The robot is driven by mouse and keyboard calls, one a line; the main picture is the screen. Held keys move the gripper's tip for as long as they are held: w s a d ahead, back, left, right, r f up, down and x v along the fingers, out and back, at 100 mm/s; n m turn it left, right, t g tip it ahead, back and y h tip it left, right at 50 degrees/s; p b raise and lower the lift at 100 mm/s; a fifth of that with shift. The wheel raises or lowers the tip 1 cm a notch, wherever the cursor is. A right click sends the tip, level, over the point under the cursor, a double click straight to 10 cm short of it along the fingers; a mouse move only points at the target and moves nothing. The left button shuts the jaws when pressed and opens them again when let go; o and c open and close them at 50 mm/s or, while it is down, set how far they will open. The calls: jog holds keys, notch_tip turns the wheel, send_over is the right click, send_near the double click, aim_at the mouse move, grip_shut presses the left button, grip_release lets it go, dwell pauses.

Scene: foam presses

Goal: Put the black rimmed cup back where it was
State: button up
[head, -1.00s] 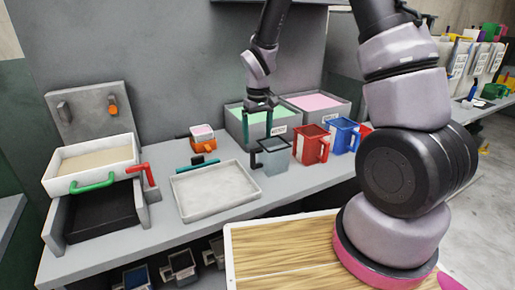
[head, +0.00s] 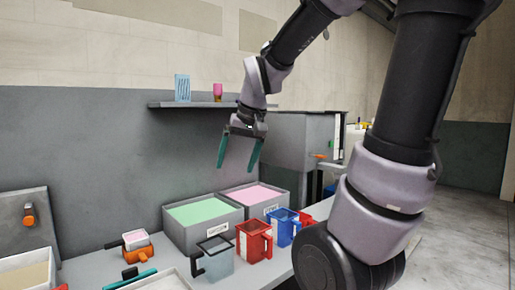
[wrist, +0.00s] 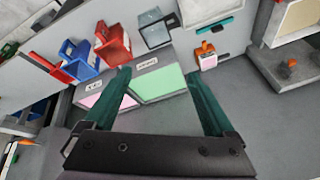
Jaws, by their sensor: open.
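The black rimmed cup (head: 214,258) is a grey, see-through square cup with a dark rim and a black handle on its left. It stands upright on the grey bench, in front of the green-filled bin and left of the red cup. It also shows in the wrist view (wrist: 155,32). My gripper (head: 237,166) is open and empty, raised well above the bins and clear of the cup. Its two green fingers are spread apart in the wrist view (wrist: 160,88).
Red (head: 254,240) and blue (head: 282,228) cups stand right of it. Behind are bins of green (head: 204,212) and pink (head: 255,194) material. An orange-based small box (head: 137,246) and white tray (head: 160,281) lie left. A wall shelf (head: 205,104) holds two small items above.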

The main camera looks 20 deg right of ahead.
jog(key=s+d+r+m+t, duration=0.2)
jog(key=s+r, duration=0.2)
jog(key=s, duration=0.4)
jog(key=shift+s+r+t, duration=0.3)
jog(key=shift+s+r, duration=0.05)
jog(key=shift+s, duration=0.05)
jog(key=shift+d, duration=0.1)
dwell(0.6)
